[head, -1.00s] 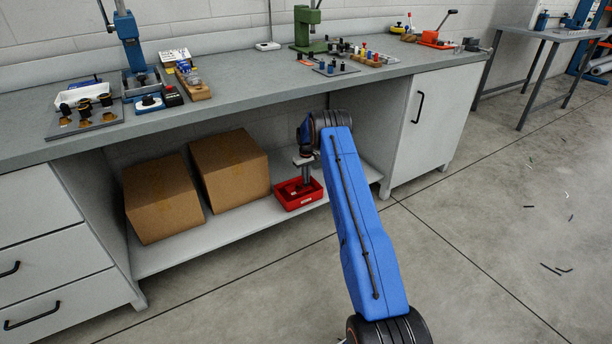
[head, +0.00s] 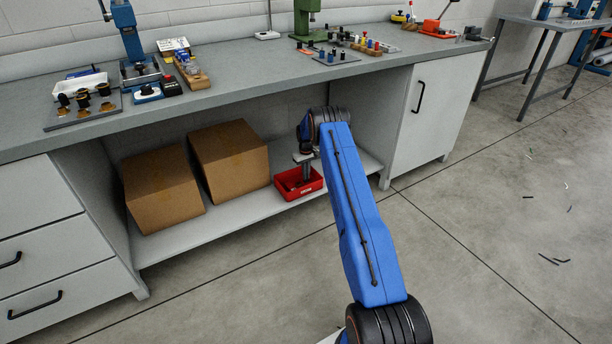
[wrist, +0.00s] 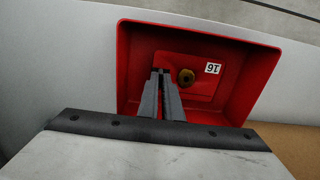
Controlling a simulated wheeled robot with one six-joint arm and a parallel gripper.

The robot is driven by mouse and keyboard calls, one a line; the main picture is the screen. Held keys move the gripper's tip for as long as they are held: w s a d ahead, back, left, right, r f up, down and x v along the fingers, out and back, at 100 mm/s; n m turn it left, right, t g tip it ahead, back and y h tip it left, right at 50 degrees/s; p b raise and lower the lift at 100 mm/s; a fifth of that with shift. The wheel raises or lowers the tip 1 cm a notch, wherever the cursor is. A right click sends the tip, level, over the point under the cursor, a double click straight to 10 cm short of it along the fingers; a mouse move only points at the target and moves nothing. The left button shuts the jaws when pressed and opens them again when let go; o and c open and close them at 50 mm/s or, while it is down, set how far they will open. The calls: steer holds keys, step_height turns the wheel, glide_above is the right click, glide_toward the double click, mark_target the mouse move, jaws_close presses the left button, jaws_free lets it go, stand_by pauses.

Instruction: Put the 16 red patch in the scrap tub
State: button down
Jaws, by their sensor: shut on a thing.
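The scrap tub, a red open box (head: 308,190) with white lettering on its front, stands on the low shelf under the bench. In the wrist view its wall (wrist: 130,62) surrounds my fingertips. The red patch (wrist: 203,88), a flat plate with a white "16" label and a dark brass-coloured knob, shows inside the tub's outline. My gripper (wrist: 163,74) points down into the tub, with its fingers close together at the patch's left part. The exact grip contact is hidden, and I cannot tell whether the patch touches the tub floor. The head view shows my gripper (head: 307,174) over the tub.
Two cardboard boxes (head: 232,160) stand on the shelf left of the tub. The bench top (head: 240,93) overhangs the shelf, and a white cabinet (head: 432,112) closes off the right. The floor in front is mostly clear.

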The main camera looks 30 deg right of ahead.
steer(key=shift+f, duration=0.6)
steer(key=c, duration=1.9)
jaws_free()
steer(key=shift+o, duration=0.2)
